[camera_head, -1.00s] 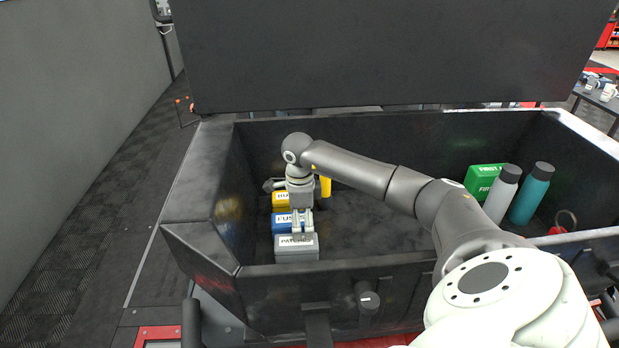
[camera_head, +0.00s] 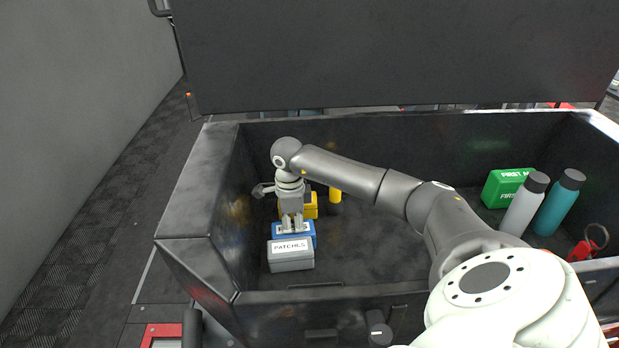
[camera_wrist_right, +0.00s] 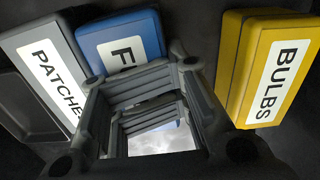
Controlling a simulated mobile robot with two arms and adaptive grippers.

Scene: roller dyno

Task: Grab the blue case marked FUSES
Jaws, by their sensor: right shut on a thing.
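The blue case (camera_head: 311,237) stands in the black bin between a grey case and a yellow case. Its white label is partly covered by my gripper in the head view. In the right wrist view the blue case (camera_wrist_right: 125,28) shows only the label's first letter, F. My right gripper (camera_head: 291,227) points down at the top of the blue case and is shut on it. Its fingers cover part of the case in the wrist view. The case's contact with the bin floor is hidden. My left gripper is not in view.
The grey PATCHES case (camera_head: 291,260) is close in front; the yellow BULBS case (camera_wrist_right: 270,70) is behind. A green first aid box (camera_head: 503,188) and two bottles (camera_head: 524,205) are at the right. The bin's middle floor is clear.

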